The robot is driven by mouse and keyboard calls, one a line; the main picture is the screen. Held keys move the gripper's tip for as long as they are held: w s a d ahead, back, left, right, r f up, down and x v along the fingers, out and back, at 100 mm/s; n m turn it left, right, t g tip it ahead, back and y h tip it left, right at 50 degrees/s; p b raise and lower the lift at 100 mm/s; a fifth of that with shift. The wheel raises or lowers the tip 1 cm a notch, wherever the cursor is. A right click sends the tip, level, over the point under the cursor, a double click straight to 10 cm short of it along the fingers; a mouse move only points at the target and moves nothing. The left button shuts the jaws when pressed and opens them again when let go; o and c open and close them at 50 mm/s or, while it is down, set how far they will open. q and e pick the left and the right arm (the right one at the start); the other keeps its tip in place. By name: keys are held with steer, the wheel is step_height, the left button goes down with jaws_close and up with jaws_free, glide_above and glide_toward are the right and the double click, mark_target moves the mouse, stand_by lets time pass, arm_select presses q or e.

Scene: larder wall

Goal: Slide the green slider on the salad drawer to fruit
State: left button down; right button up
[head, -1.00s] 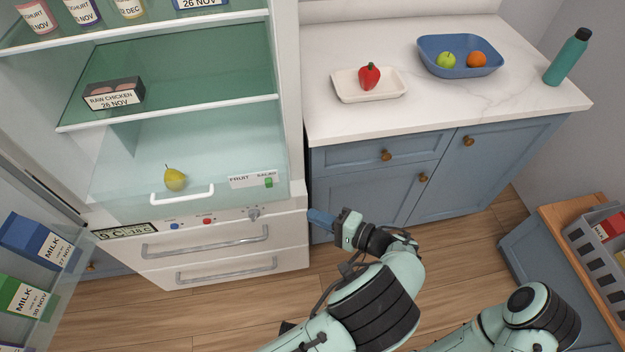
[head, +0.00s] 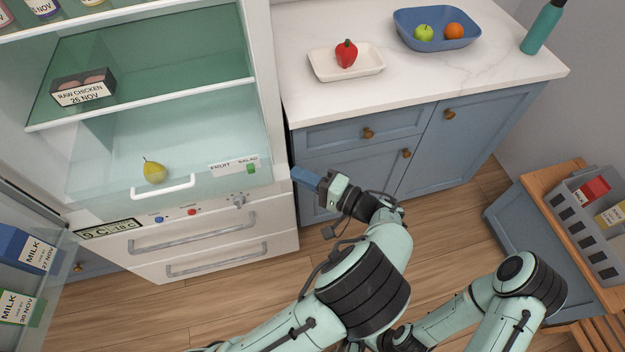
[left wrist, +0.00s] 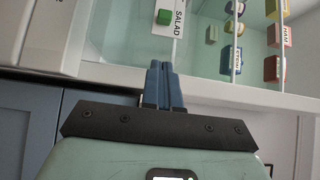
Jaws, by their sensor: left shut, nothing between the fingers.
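The green slider (head: 251,168) sits at the right, SALAD end of the white FRUIT–SALAD label strip (head: 222,168) on the front of the clear salad drawer (head: 110,180). A yellow pear (head: 155,171) lies in the drawer. My left gripper (head: 305,178) has blue fingers, shut and empty, to the right of the slider and slightly lower, apart from it. In the left wrist view the closed fingertips (left wrist: 160,66) point up toward the green slider (left wrist: 163,17), with a gap between. The word SALAD shows beside it; FRUIT is out of that frame. My right gripper is not seen.
The fridge's side edge (head: 283,140) stands close to my left fingers. Below the salad drawer are knobs and two handled drawers (head: 190,240). Blue cabinets (head: 365,160) stand to the right. The open fridge door holds milk cartons (head: 25,245) at left.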

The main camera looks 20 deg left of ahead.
mark_target(254, 165)
arm_select(q)
steer(key=x, duration=0.4)
steer(key=a, duration=0.1)
steer(key=s+a, duration=0.1)
steer(key=a, duration=0.1)
steer(key=shift+s, duration=0.25)
steer(key=shift+s+a, duration=0.2)
steer(key=shift+a, duration=0.25)
